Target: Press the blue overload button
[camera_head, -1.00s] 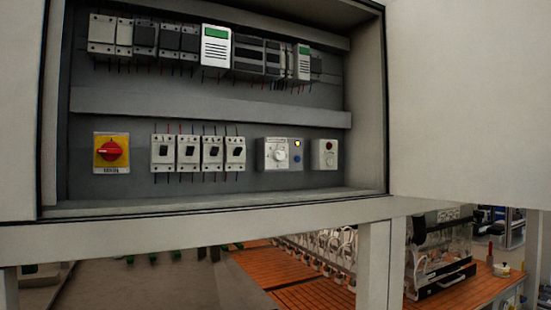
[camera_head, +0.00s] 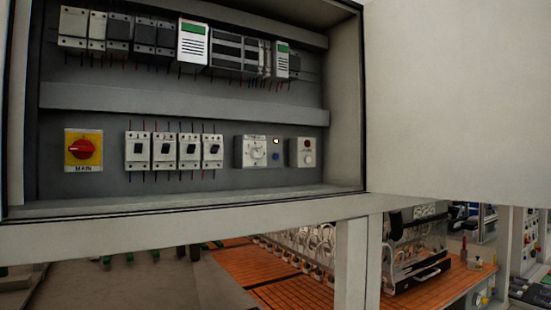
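The blue button (camera_head: 276,157) is a small round spot at the lower right of a light-grey control box (camera_head: 240,162) inside the open cabinet. Nothing covers the button. Neither of my grippers shows in the head view.
A red rotary main switch (camera_head: 82,149) on a yellow plate and several breakers (camera_head: 163,151) sit to the left. A small box with a red light (camera_head: 307,143) is just right. The cabinet's bottom frame (camera_head: 180,222) and open door (camera_head: 455,100) edge the opening.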

